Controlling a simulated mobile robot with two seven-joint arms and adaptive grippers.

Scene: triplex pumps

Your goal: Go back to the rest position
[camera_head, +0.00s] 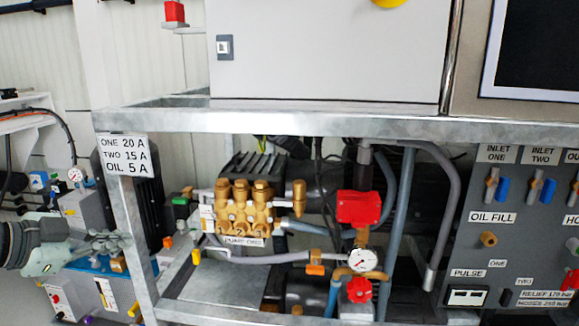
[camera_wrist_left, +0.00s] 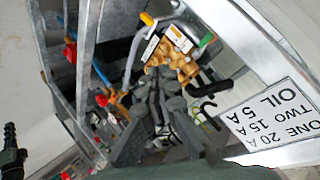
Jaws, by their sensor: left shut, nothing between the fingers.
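My left arm comes in from the left edge of the head view, and my left gripper (camera_head: 112,243) is shut and empty. It appears in front of the blue-topped equipment at the lower left, to the left of the metal frame's upright post. No contact with the frame is visible, but the exact gap cannot be told. The left wrist view shows the frame and pump tilted. My right gripper is not in view.
A galvanised frame (camera_head: 300,124) bears a label plate (camera_head: 126,156), also in the left wrist view (camera_wrist_left: 272,112). Inside stand a brass pump (camera_head: 240,206), hoses, a red box (camera_head: 358,207) and a gauge (camera_head: 363,260). A grey panel (camera_head: 520,240) is at the right.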

